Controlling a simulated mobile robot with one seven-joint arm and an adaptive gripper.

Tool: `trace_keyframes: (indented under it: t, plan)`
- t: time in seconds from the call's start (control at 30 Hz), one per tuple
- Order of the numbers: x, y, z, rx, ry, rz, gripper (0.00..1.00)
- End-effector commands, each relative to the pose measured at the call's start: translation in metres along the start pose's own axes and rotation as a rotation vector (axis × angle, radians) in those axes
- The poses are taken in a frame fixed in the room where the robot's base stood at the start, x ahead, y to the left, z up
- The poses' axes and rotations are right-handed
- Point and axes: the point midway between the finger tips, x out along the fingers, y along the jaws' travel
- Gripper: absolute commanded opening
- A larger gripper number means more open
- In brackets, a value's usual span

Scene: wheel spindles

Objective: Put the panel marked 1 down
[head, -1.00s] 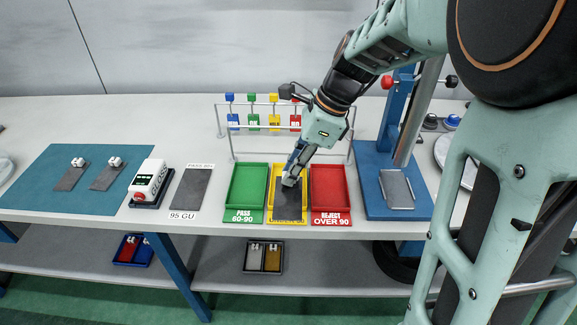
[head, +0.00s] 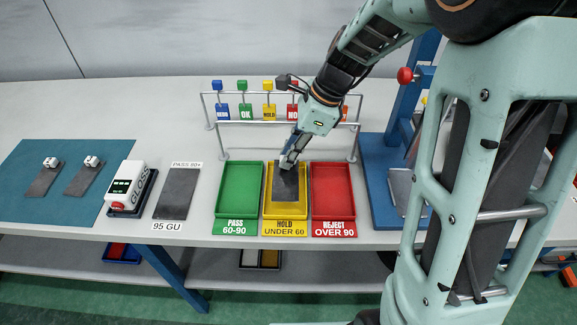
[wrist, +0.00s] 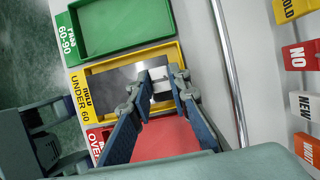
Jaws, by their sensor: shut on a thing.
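A dark grey panel (head: 285,186) is at the yellow tray (head: 268,212), labelled HOLD UNDER 60. My gripper (head: 289,162) is over the back part of this tray, shut on the panel's far end. In the wrist view the panel (wrist: 112,82) spans much of the yellow tray, and the gripper's fingers (wrist: 153,84) close around a small light part at its end. No mark 1 can be read. I cannot tell whether the panel touches the tray floor.
A green PASS tray (head: 238,190) stands left and a red REJECT tray (head: 333,190) right. A sign rack (head: 240,122) stands behind. Two tagged panels (head: 45,180) (head: 84,178) lie on the teal mat (head: 25,200). A gloss meter (head: 128,188) and a 95 GU plate (head: 176,193) are left.

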Motion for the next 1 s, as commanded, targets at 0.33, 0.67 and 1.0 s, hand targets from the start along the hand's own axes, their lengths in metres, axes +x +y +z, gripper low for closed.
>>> trace_keyframes:
  t: [0.33,0.67,1.0]
  plan:
    - [0.036,0.000,-0.015,0.000,0.000,0.001,0.00]
    - [0.039,0.000,-0.016,0.000,0.000,0.000,0.00]
    - [0.037,0.000,-0.015,0.000,0.000,-0.001,0.24]
